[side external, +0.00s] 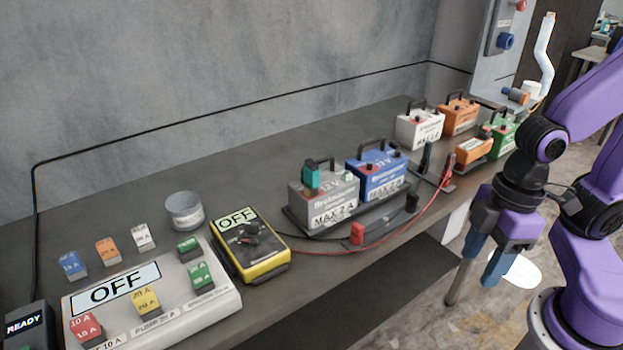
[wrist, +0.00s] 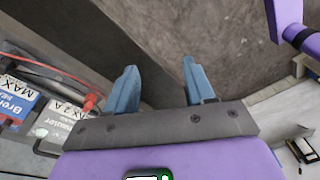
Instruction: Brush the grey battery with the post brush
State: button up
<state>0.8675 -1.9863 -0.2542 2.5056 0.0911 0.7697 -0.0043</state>
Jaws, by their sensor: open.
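The grey battery (side external: 336,190) stands upright on a dark tray on the bench, left of a blue battery. No other thing is clearly the post brush. My gripper (side external: 484,264) points down in front of the bench's front edge, to the right of the grey battery and well apart from it. In the wrist view its blue fingers (wrist: 159,72) are apart with nothing between them.
The blue battery (side external: 377,173) stands beside the grey one. Red clamps (side external: 357,233) and cables lie in front. A yellow meter (side external: 248,246), fuse panel (side external: 205,311) and round grey tin (side external: 184,211) are at left. White (side external: 420,129) and orange (side external: 459,117) batteries stand at the back right.

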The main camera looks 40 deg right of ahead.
jog(key=w+a+f+m+t+y, duration=0.1)
jog(key=a+m+y, duration=0.1)
jog(key=a, duration=0.4)
jog(key=w+a+f+m+y, duration=0.1)
jog(key=w+a+y, duration=0.1)
jog(key=a, duration=0.3)
jog(key=m+t+h, duration=0.6)
jog(key=m+t, duration=0.3)
jog(key=t, duration=0.6)
send_near(317, 178)
jog(key=w, duration=0.4)
jog(key=w+f, duration=0.1)
jog(key=w, duration=0.2)
jog(key=w+f, duration=0.1)
jog(key=w, duration=0.3)
jog(key=shift+w, duration=0.3)
grip_shut()
